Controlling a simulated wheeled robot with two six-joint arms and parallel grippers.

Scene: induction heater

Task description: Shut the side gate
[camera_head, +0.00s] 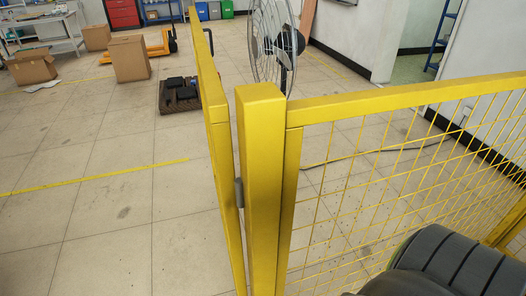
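The side gate (207,85) is a yellow framed panel seen nearly edge-on. It stands open, reaching from a thick yellow post (262,150) away toward the back of the room. A small grey hinge (239,192) shows between the gate and the post. The gate's far end is near the top of the view, and its face is mostly hidden by the angle. Neither of my grippers is in view.
A yellow mesh fence (400,180) runs right from the post. A standing fan (285,45) is behind the gate. Cardboard boxes (130,59) and a dark pallet with items (178,96) lie back left. The tiled floor left of the gate is clear.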

